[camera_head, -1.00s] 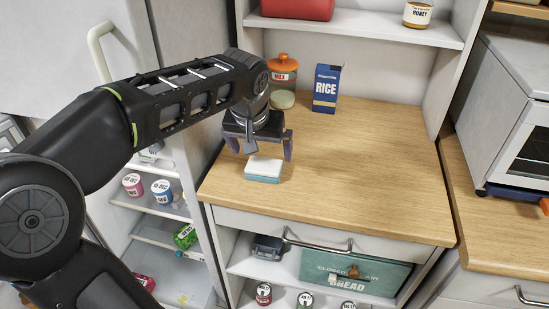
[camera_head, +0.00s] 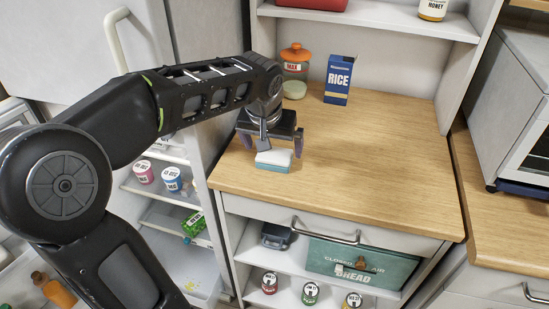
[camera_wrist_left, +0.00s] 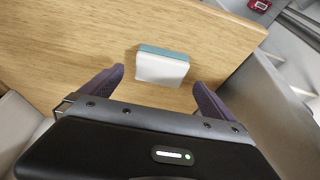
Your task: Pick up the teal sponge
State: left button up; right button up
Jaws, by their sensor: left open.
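The teal sponge (camera_head: 273,161) lies flat on the wooden worktop near its front left edge, with a white top and a teal lower layer. It also shows in the left wrist view (camera_wrist_left: 162,66), just ahead of the fingertips and roughly centred between them. My left gripper (camera_head: 271,149) is open and empty, right above and behind the sponge in the head view. Its two purple-grey fingers stand apart, wider than the sponge, in the left wrist view (camera_wrist_left: 157,78). I cannot tell the exact height of the fingertips above the worktop. My right gripper is not in view.
A jar with an orange lid (camera_head: 295,70) and a blue rice box (camera_head: 340,80) stand at the back of the worktop (camera_head: 390,150). The worktop's right part is clear. Below are a drawer handle (camera_head: 325,232) and a bread bin (camera_head: 360,265). An open fridge is at left.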

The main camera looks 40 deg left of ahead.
aim_at(275, 153)
pick_arm(q)
jog(key=x, duration=0.4)
jog(key=shift+w+f, duration=0.1)
jog(key=shift+f, duration=0.2)
jog(key=shift+c, duration=0.4)
jog(key=c, duration=1.3)
notch_tip(275, 153, up, 10)
jog(key=shift+r, duration=0.1)
